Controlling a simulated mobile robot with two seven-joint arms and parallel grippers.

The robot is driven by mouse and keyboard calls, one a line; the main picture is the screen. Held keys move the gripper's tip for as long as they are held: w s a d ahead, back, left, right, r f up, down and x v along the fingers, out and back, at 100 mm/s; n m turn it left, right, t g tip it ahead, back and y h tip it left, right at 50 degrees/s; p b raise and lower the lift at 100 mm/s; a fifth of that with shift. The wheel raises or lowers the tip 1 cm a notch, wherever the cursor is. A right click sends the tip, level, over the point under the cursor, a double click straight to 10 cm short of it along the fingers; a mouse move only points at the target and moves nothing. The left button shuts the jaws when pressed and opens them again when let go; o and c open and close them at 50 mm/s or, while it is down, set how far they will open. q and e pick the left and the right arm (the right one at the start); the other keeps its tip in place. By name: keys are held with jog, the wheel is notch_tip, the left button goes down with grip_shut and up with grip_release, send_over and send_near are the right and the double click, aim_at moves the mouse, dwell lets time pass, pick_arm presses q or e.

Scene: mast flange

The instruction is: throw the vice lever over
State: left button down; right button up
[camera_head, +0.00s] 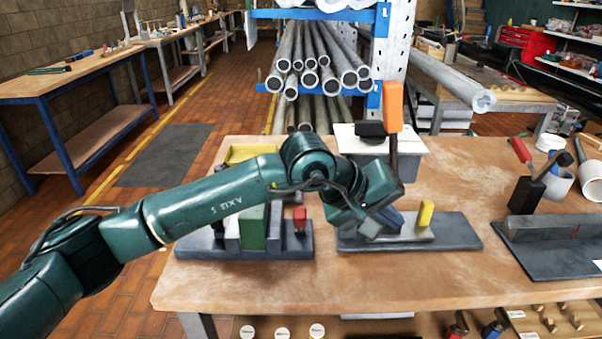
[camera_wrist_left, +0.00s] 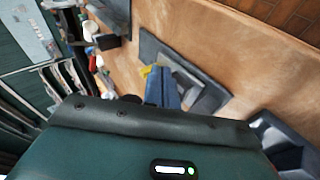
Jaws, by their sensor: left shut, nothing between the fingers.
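A lever with an orange grip (camera_head: 393,107) and dark shaft stands almost upright; its lower end is hidden behind my left arm. Below it, a grey base plate (camera_head: 455,232) carries a lighter grey block and a yellow piece (camera_head: 426,213). I cannot tell for certain that the lever is joined to this plate. My left gripper (camera_head: 392,221) is low over the plate, left of the yellow piece, and shut with nothing held. In the left wrist view its blue fingers (camera_wrist_left: 165,92) are together over the plate (camera_wrist_left: 208,98), near the yellow piece (camera_wrist_left: 147,71). Contact cannot be told.
A fixture with a green block (camera_head: 253,230) and red piece stands left, partly behind my arm. A white-topped grey box (camera_head: 409,146) stands behind. At right are a dark plate (camera_head: 560,257), a black block (camera_head: 525,195) and cups. The front table strip is clear.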

pick_arm(q)
jog(key=w+a+r+t+y+p, duration=0.1)
jog(key=w+a+r+y+p, duration=0.15)
jog(key=a+r+y, duration=0.35)
notch_tip(320, 180, up, 6)
jog(key=y, duration=0.3)
send_over(300, 222)
jog(key=w, duration=0.3)
jog(key=shift+t, duration=0.3)
jog(key=f+p, duration=0.1)
jog(key=f, duration=0.2)
jog(key=f+p, duration=0.1)
jog(key=f, duration=0.3)
jog(key=w+f+p, duration=0.1)
jog(key=f, duration=0.2)
jog(key=shift+w+d+f, duration=0.1)
jog(key=shift+f, duration=0.15)
jog(key=shift+s+f+p, duration=0.3)
jog(key=shift+s+f, duration=0.1)
jog(key=shift+s, duration=0.15)
pick_arm(e)
jog(key=shift+s+d+r+g+h, duration=0.1)
jog(key=shift+d+r+g+h, duration=0.1)
jog(key=shift+r+g, duration=0.2)
jog(key=shift+s+d+r+g+h, duration=0.1)
jog(key=shift+d+r+g+h, duration=0.15)
jog(key=shift+r, duration=0.25)
